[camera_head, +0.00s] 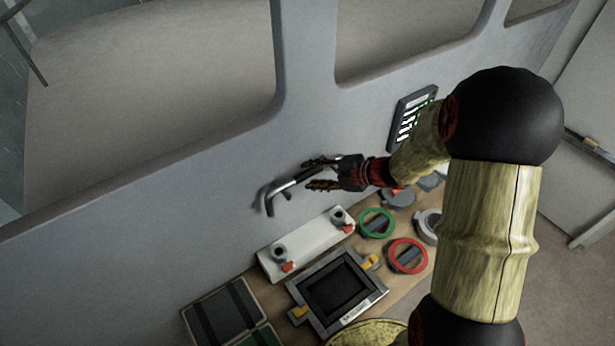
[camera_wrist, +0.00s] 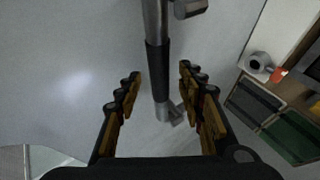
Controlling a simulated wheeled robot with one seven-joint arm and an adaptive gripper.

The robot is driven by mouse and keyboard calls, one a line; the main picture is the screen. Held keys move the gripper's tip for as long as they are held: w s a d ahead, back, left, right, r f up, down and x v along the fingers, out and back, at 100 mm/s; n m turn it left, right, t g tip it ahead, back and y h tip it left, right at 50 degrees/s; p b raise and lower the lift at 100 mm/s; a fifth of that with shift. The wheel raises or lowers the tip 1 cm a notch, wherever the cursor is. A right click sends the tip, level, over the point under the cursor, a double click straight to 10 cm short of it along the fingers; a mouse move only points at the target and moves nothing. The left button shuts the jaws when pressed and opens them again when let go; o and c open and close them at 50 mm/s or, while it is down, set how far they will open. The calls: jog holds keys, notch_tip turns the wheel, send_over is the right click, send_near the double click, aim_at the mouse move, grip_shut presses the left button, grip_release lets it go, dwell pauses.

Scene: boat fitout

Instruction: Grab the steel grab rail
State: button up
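My gripper (camera_head: 321,174) is at the rail's right part. In the wrist view my gripper (camera_wrist: 160,73) is open, one finger on each side of the sleeve, with a visible gap on both sides. The rail's right end is hidden by my gripper in the head view.
Below the rail, a wooden bench carries a white panel (camera_head: 306,243) with two fittings, a dark framed hatch (camera_head: 337,287), a green ring (camera_head: 362,216) and a red ring (camera_head: 392,263). A switch panel (camera_head: 402,118) is on the wall at right. The wall left of the rail is clear.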

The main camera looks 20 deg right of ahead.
jog(key=shift+x, duration=1.45)
jog(key=shift+c, duration=1.4)
grip_shut()
jog(key=shift+r, duration=0.1)
